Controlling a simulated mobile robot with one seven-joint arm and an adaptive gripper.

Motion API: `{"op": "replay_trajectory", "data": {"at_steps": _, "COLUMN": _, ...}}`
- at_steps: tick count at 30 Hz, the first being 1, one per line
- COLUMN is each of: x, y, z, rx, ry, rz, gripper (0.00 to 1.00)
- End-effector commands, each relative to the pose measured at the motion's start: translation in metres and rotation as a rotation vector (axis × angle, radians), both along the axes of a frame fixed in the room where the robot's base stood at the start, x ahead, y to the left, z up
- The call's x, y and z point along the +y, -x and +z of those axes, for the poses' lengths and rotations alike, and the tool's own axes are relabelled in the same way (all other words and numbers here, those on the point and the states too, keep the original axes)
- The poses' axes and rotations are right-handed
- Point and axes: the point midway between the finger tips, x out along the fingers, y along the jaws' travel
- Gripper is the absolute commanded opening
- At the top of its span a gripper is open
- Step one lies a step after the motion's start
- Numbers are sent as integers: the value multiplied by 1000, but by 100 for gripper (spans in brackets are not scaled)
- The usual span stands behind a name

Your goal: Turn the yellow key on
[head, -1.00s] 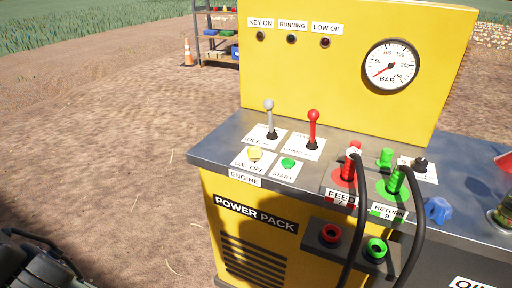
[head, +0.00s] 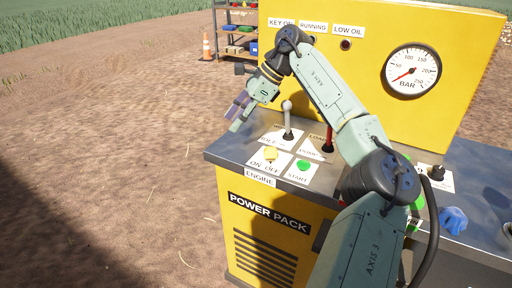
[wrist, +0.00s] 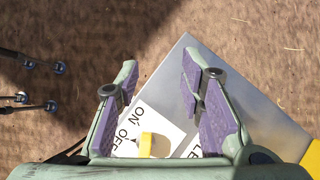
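The yellow key (head: 270,154) stands on a white ON/OFF label at the front left of the power pack's grey top. I cannot tell clearly which word it points to. The key also shows in the wrist view (wrist: 147,144), low between my fingers. My gripper (head: 238,112) is open and empty, above and left of the key, near the top's left edge. In the wrist view my gripper (wrist: 160,66) has its purple-padded fingers wide apart, not touching the key.
A grey lever (head: 287,108) and a green start button (head: 304,165) stand close to the key. A red lever (head: 329,140) is partly behind my arm. The yellow panel with its pressure gauge (head: 411,71) rises behind. Open ground lies to the left.

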Motion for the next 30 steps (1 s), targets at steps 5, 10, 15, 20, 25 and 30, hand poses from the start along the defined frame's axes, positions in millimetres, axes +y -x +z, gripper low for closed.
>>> {"op": "replay_trajectory", "data": {"at_steps": 5, "x": -111, "y": -8, "z": 1, "rx": 14, "ry": 186, "rz": -99, "gripper": 35}}
{"op": "replay_trajectory", "data": {"at_steps": 10, "x": -142, "y": -6, "z": -1, "rx": 28, "ry": 238, "rz": -125, "gripper": 35}}
{"op": "replay_trajectory", "data": {"at_steps": 15, "x": -135, "y": -4, "z": -19, "rx": 31, "ry": 239, "rz": -122, "gripper": 35}}
{"op": "replay_trajectory", "data": {"at_steps": 20, "x": -122, "y": -3, "z": -47, "rx": 31, "ry": 238, "rz": -122, "gripper": 35}}
{"op": "replay_trajectory", "data": {"at_steps": 25, "x": -110, "y": -2, "z": -74, "rx": 29, "ry": 236, "rz": -123, "gripper": 35}}
{"op": "replay_trajectory", "data": {"at_steps": 30, "x": -102, "y": -2, "z": -92, "rx": 29, "ry": 236, "rz": -123, "gripper": 35}}
